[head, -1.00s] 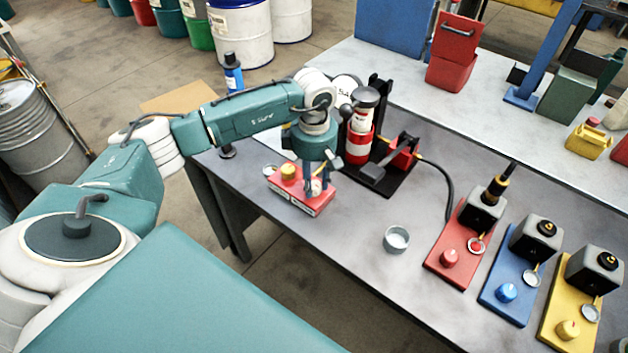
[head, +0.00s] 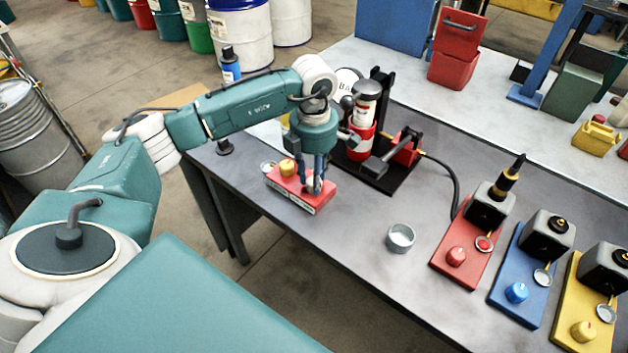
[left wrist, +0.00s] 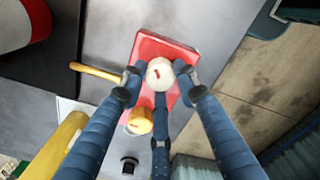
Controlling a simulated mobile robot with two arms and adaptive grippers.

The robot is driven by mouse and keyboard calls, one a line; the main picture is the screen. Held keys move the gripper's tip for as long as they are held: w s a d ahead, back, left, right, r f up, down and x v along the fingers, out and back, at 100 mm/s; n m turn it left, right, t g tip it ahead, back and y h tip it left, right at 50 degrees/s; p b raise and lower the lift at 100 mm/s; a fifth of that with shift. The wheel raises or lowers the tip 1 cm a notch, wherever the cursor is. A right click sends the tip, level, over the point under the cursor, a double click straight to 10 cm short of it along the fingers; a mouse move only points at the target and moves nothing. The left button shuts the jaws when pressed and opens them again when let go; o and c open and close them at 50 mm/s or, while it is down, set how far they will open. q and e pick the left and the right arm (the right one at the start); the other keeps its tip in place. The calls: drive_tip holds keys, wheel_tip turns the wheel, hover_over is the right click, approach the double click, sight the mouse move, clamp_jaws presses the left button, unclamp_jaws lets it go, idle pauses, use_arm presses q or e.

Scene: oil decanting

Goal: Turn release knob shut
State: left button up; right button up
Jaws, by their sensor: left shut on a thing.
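A red box (head: 290,200) stands on the grey table, with a yellow knob (head: 288,167) and a small round dish at its left end. A white round knob (left wrist: 160,73) with a red mark sits on the box, which also shows in the left wrist view (left wrist: 178,48). My left gripper (head: 314,188) points down over the box's right end, its blue fingers closed around the white knob. The yellow knob also shows below it in the left wrist view (left wrist: 140,120). The fingers hide part of the white knob's rim. My right gripper is out of view.
A red-and-white cylinder (head: 362,140) on a black base stands close behind the gripper. A metal cup (head: 401,238) is at front right. Red (head: 449,262), blue (head: 510,300) and yellow (head: 580,310) stations stand farther right. Bare table lies between the box and cup.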

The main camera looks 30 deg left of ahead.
use_arm(q)
drive_tip(key=n+b, duration=0.1)
drive_tip(key=n, duration=0.3)
drive_tip(key=shift+n, duration=0.4)
drive_tip(key=shift+n+b, duration=0.75)
drive_tip(key=shift+n, duration=1.85)
drive_tip(key=shift+r, duration=0.1)
drive_tip(key=o, duration=1.2)
drive_tip(key=shift+c, duration=0.2)
drive_tip(key=shift+r, duration=0.15)
wheel_tip(320, 180, up, 12)
drive_tip(key=shift+s+f, duration=0.1)
drive_tip(key=shift+f, duration=0.15)
